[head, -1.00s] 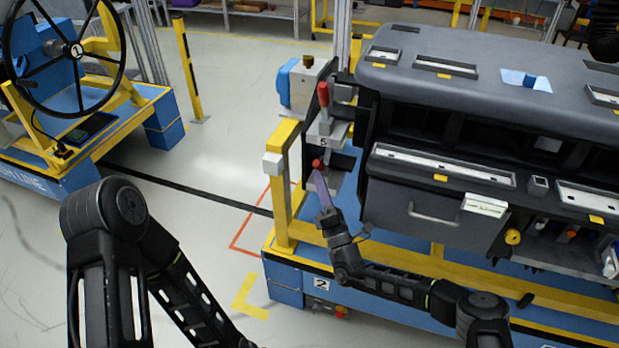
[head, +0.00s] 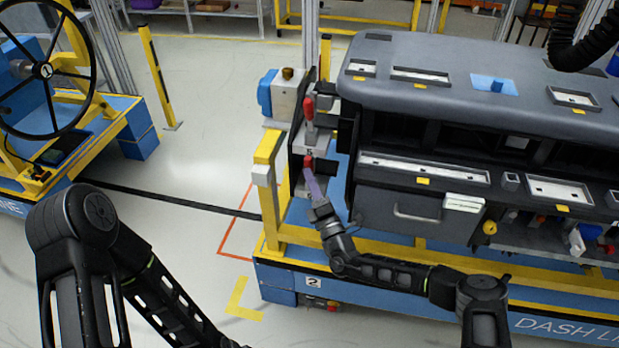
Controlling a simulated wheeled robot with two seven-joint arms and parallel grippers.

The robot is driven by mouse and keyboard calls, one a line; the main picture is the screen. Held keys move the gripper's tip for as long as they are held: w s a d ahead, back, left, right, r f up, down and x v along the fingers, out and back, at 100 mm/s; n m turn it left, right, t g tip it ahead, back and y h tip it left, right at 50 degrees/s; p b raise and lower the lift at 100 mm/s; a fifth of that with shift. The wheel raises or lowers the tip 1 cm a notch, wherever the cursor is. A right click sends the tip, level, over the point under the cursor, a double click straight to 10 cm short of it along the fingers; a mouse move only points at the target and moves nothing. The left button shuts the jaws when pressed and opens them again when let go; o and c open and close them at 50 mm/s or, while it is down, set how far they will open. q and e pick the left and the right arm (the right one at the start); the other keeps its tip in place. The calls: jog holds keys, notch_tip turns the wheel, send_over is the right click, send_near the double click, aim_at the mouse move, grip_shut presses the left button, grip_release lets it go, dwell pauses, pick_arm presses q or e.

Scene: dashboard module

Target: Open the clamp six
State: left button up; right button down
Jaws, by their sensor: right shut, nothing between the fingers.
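Two red-handled clamps stand at the left end of the dashboard module (head: 450,62). The upper clamp's red handle (head: 309,108) stands upright above a plate marked 5. A lower red handle (head: 308,161) shows just below that plate; no number 6 is readable, so I cannot confirm that it is clamp six. My right gripper (head: 312,184) is shut and empty, its purple-grey finger pointing up at the lower red handle. The tip is touching or very close; I cannot tell which. The gripper hides the lower clamp's body. My left gripper is outside the frame.
A yellow post (head: 268,190) stands just left of the clamps on the blue and yellow cart (head: 275,276). A white and blue box (head: 284,95) sits behind it. A cart with a black wheel (head: 43,70) is at left.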

jog(key=shift+d+r, duration=0.1)
jog(key=shift+r, duration=0.05)
jog(key=b+v, duration=0.1)
jog(key=v, duration=0.7)
jog(key=shift+w+a, duration=0.1)
jog(key=shift+a, duration=0.1)
